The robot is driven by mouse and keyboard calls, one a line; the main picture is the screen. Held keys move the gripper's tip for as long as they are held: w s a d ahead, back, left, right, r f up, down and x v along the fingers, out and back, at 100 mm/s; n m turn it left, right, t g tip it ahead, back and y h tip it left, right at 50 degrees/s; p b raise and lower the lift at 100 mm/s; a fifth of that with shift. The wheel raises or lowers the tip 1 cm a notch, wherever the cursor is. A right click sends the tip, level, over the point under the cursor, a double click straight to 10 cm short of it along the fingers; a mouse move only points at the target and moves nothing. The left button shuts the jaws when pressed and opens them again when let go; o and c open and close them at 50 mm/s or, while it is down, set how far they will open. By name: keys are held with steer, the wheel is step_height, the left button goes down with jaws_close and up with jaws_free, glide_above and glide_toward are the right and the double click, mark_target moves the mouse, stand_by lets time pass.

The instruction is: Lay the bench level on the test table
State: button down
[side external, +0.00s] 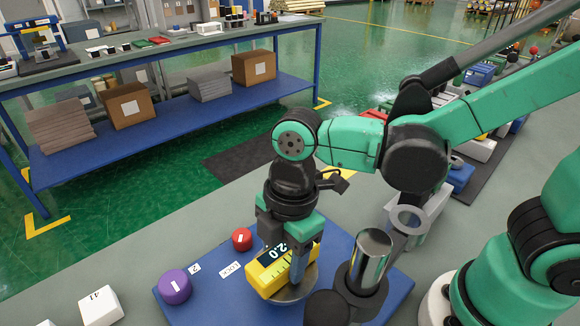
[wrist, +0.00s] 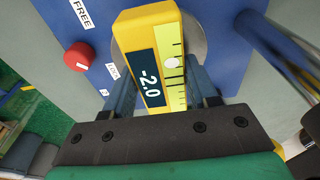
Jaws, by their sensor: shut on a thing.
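The bench level (side external: 262,279) is a yellow block with a dark display and a lighter scale strip. In the wrist view the level (wrist: 150,70) reads -2.0. My gripper (side external: 284,262) points down and is shut on it, with one finger on each side. Below it is a round grey metal disc (side external: 306,287), partly hidden, on a blue base (side external: 216,297); these look like the test table. I cannot tell whether the level touches the disc. A red knob (side external: 242,239) and a purple knob (side external: 174,287) stand on the base to the left.
A white block (side external: 100,305) lies on the grey bench at the lower left. A shiny metal cylinder (side external: 371,254) stands close to the right of my gripper, with a grey ring (side external: 409,220) behind it. The bench left of the blue base is mostly clear.

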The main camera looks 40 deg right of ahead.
steer(key=shift+c, duration=0.8)
jaws_free()
steer(key=shift+d+r, duration=0.2)
steer(key=shift+r, duration=1.2)
steer(key=shift+d+r, duration=0.15)
steer(key=shift+r, duration=1.25)
steer(key=w+d+m+t, duration=0.2)
steer(key=d+m+t, duration=0.1)
steer(key=d+m, duration=0.4)
steer(key=w+d+m+t+h, duration=0.1)
steer(key=d+m+t, duration=0.3)
steer(key=d+m, duration=0.3)
steer(key=m, duration=0.4)
steer(key=shift+w+d, duration=0.2)
steer(key=shift+w, duration=0.15)
